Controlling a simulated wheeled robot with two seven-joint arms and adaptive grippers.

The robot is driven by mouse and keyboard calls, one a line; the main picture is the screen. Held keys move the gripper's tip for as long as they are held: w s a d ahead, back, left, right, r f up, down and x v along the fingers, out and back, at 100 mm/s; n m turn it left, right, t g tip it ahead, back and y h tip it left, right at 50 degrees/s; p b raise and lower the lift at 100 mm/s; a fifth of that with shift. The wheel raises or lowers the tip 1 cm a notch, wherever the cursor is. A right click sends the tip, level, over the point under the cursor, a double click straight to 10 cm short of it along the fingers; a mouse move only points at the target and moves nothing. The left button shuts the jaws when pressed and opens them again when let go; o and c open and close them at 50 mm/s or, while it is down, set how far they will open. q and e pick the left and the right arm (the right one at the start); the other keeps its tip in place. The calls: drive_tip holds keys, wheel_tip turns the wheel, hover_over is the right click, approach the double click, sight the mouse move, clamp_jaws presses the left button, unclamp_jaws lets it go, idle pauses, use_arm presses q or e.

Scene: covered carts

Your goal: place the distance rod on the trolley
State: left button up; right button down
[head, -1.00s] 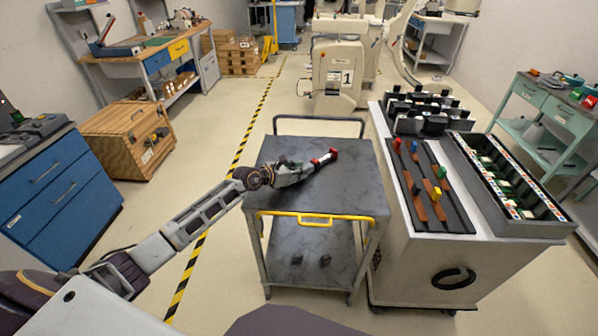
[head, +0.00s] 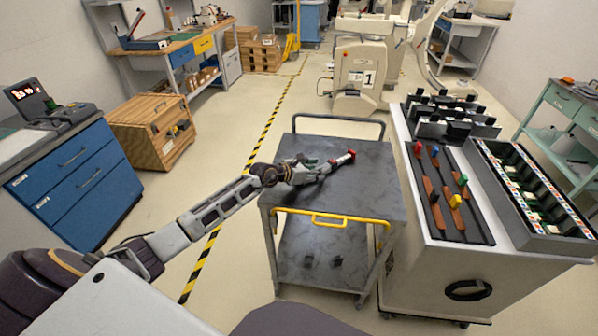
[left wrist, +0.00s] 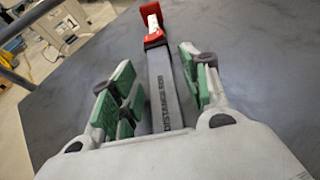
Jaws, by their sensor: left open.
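The distance rod (head: 343,158) is a grey bar with a red and white end. It lies over the dark top of the trolley (head: 362,190), which has a yellow front handle. My left gripper (head: 312,171) is over the middle of that top, at the near end of the rod. In the left wrist view, the rod (left wrist: 164,92), with lettering along it, runs between the green-padded fingers of my left gripper (left wrist: 158,78). The fingers are spread, with gaps beside the rod. The rod's near end is hidden by the gripper body. My right gripper is not in view.
A white cart (head: 432,258) stands close to the trolley's right, with a rack of coloured-handled pieces (head: 470,228) and an open bin (head: 560,240). A blue drawer cabinet (head: 75,185) and wooden crate (head: 150,135) stand left. The trolley top is otherwise clear.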

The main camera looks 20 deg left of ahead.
use_arm(q)
drive_tip(key=shift+v, duration=5.85)
